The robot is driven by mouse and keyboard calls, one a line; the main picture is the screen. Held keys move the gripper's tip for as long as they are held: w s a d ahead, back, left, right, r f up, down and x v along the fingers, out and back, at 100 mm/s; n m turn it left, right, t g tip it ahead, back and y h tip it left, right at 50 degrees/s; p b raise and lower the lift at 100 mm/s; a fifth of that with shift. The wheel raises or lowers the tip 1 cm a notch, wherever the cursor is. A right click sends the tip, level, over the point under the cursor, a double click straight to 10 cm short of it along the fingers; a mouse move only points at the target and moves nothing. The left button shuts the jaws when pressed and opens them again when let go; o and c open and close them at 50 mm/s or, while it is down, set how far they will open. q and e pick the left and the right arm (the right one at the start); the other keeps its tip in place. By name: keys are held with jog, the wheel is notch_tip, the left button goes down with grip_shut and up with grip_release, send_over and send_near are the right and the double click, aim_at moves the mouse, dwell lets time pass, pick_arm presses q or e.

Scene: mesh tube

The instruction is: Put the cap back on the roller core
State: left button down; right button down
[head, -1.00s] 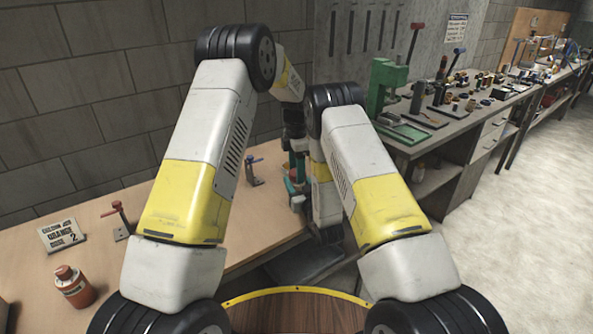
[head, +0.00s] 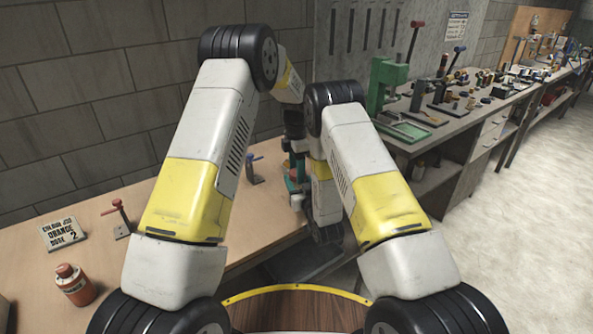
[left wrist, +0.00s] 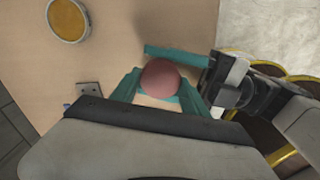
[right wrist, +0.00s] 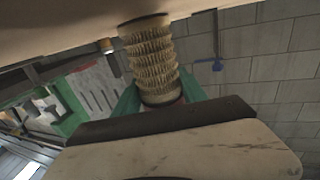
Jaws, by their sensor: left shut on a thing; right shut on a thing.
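The cap is a dull red dome (left wrist: 160,77) in the left wrist view, between the teal fingers of my left gripper (left wrist: 158,90), which is shut on it. The roller core is a pale, ridged mesh tube (right wrist: 152,58) in the right wrist view. My right gripper (right wrist: 158,98) is shut on it near one end, and its other end points toward the tabletop. A teal finger of the right gripper shows beside the cap in the left wrist view. In the head view my arms largely hide both. I cannot tell whether cap and core touch.
A round dish with orange contents (left wrist: 68,20) lies on the wooden table (head: 90,245). An orange jar (head: 75,285), a sign (head: 63,234), a red-handled tool (head: 121,217) and a blue-handled one (head: 253,170) stand there. A cluttered bench with a green press (head: 388,90) is at right.

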pick_arm(q)
jog(key=shift+a+f, duration=0.15)
jog(key=shift+f, duration=0.25)
jog(key=shift+r, duration=0.45)
jog(key=shift+d+r, duration=0.2)
jog(key=shift+r, duration=0.1)
jog(key=shift+a+f, duration=0.2)
jog(key=shift+f, duration=0.75)
pick_arm(e)
jog(key=shift+r, duration=0.1)
dwell(1.0)
pick_arm(q)
jog(key=c, duration=0.9)
grip_release()
jog(key=shift+d+r, duration=0.1)
jog(key=shift+r, duration=0.1)
